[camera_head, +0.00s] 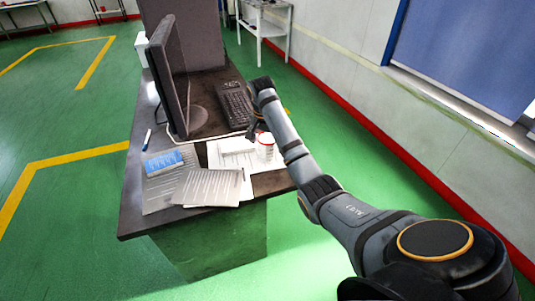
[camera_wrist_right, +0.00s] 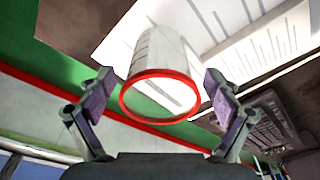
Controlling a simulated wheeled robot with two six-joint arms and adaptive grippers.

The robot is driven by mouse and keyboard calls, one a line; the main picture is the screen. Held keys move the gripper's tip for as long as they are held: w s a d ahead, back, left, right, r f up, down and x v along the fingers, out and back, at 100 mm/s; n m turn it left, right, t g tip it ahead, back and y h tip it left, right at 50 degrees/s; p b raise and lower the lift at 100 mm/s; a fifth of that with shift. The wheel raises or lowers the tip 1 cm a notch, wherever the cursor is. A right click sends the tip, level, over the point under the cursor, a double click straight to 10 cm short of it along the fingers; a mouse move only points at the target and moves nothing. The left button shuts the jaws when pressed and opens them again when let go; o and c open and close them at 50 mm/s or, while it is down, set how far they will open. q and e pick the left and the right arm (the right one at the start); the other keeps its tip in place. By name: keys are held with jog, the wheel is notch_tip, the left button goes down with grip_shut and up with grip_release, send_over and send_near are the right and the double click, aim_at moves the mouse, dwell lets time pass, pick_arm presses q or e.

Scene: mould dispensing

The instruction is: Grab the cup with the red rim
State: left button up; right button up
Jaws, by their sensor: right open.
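The white cup with the red rim (camera_head: 266,140) stands on papers near the right edge of the desk. My right gripper (camera_head: 254,133) is right beside it, partly hidden by my own arm. In the right wrist view the cup (camera_wrist_right: 162,85) sits between the two open fingers of my right gripper (camera_wrist_right: 161,95), its red rim facing the camera. Gaps show between the cup and both fingers. My left gripper is in neither view.
A white booklet or block (camera_head: 237,146) lies just left of the cup. Green floor lies around the desk.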

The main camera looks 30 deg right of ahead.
jog(key=shift+w+d+f, duration=0.1)
jog(key=shift+d+f, duration=0.05)
jog(key=shift+f, duration=0.7)
jog(key=shift+r, duration=0.1)
jog(key=c, duration=1.1)
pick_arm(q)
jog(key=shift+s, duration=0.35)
